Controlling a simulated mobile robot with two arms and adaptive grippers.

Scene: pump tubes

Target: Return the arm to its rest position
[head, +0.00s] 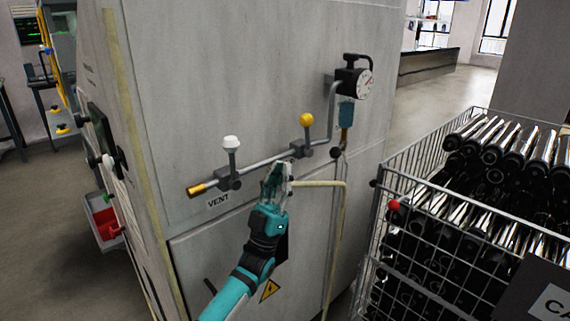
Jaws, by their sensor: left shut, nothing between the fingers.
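My left arm comes in from the lower middle of the head view. Its teal and black gripper (276,180) is shut and empty. It is in front of the grey cabinet (230,90), just below the horizontal pipe and beside the end of a pale tube (320,184). I cannot tell whether it touches the tube or the panel. My right gripper is not in view.
The pipe carries a white-knobbed valve (231,143) near the VENT label, a yellow-knobbed valve (306,120) and a gauge (354,80). Floor is free at the left.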

